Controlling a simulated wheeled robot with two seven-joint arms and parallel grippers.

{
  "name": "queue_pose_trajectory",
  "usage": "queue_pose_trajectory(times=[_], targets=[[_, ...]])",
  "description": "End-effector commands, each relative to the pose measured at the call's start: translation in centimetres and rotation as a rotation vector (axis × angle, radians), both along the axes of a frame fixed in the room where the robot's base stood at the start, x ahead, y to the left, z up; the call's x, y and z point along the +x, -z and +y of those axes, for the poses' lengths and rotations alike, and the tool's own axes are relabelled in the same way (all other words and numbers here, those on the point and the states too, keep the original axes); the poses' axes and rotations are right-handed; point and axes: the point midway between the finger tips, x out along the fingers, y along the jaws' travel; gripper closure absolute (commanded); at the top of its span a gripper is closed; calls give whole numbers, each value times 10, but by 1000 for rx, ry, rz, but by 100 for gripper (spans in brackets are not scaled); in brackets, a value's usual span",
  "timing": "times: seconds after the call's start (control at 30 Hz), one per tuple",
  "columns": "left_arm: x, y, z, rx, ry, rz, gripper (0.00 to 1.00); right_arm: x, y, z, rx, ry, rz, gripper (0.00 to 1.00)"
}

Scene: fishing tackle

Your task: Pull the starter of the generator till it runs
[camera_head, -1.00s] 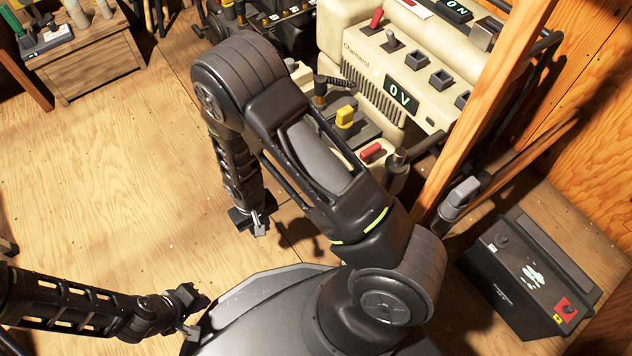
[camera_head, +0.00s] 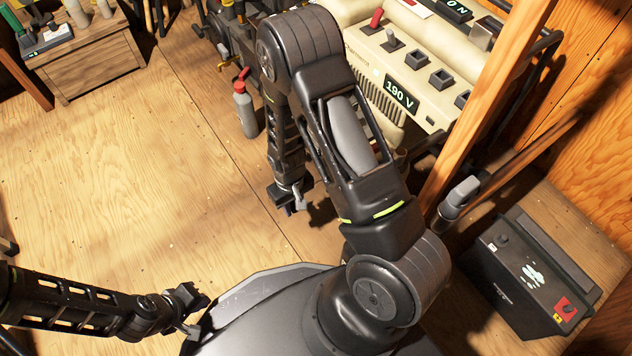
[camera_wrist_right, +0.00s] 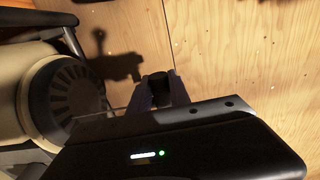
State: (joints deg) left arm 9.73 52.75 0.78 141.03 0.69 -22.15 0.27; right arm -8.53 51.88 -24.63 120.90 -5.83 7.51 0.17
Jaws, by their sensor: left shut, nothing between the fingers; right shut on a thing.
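The cream generator (camera_head: 428,97) stands at the top right in the head view, partly behind my right arm. Its display (camera_head: 401,92) reads 190 V. In the right wrist view its round dark vented cover (camera_wrist_right: 72,98) is at the left. My right gripper (camera_head: 297,203) is low in front of the generator, over the floor. In the right wrist view it is shut on the black starter handle (camera_wrist_right: 158,84). A thin line, seemingly the cord, runs from the handle towards the cover. My left gripper (camera_head: 193,318) is shut and empty at the lower left, away from the generator.
A grey bottle with a red top (camera_head: 245,110) stands on the floor left of my right arm. A wooden post (camera_head: 490,115) rises right of the generator. A black battery-like box (camera_head: 525,275) sits at the lower right. The plywood floor (camera_head: 150,170) at left is clear.

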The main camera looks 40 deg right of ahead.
Motion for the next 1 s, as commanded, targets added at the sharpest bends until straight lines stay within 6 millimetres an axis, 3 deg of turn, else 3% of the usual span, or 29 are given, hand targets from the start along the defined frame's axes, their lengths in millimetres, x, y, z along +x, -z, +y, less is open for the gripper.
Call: queue_pose_trajectory(times=[0.6, 0.97, 1.0], targets=[[0, 8, 0, 0, 0, 0, 100, 0, 0, -93, 0, 3, -5, 100], [0, 8, 0, 0, 0, 0, 100, -1, 0, -102, 0, -1, -5, 100], [0, 8, 0, 0, 0, 0, 100, -1, 0, -102, 0, -1, -5, 74]])
